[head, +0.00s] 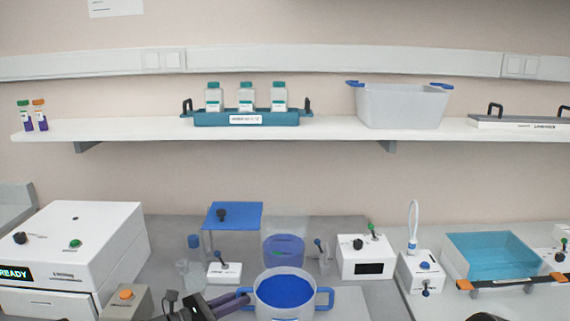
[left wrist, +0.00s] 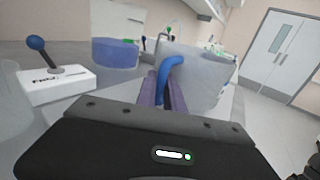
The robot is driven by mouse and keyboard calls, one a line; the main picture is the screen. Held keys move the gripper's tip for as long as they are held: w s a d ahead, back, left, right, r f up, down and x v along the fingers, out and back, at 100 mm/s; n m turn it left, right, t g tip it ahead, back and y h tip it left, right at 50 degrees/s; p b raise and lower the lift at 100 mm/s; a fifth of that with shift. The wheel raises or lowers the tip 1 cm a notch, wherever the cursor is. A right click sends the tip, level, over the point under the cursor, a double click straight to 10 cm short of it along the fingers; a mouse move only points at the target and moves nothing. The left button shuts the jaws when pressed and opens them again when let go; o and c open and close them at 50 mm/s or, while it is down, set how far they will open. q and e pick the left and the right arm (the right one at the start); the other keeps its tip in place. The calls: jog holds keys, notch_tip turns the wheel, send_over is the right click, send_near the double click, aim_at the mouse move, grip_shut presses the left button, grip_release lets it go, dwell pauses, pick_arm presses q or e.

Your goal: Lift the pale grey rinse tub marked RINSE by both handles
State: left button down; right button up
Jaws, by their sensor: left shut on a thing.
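A round pale grey tub (head: 286,312) with blue liquid inside stands on the bench at the front centre. It has a blue handle on each side; its label is too small to read. My left gripper (head: 240,301) is shut with purple fingers on the left blue handle (left wrist: 172,70). The tub's wall (left wrist: 205,78) shows just beyond the fingers in the left wrist view. The tub's right handle (head: 325,298) is free in the head view. My right gripper's jaws do not show.
A larger pale grey bin (head: 400,106) with blue handles sits on the shelf, beside a teal bottle rack (head: 210,119). Behind the tub stand a clear container with blue contents (head: 284,250) and a white switch box (head: 366,256).

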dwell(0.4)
pick_arm(q)
jog(key=c, duration=1.8)
grip_release()
jog(key=shift+r, duration=0.25)
jog(key=shift+c, duration=0.2)
jog(key=o, duration=0.5)
jog(key=shift+f, duration=0.45)
jog(key=shift+r+b+v, duration=0.15)
jog(key=shift+b+v, duration=0.2)
jog(key=shift+v, duration=1.6)
jog(key=shift+r+b+v, duration=0.1)
jog(key=shift+b+v, duration=0.25)
jog(key=shift+v, duration=1.6)
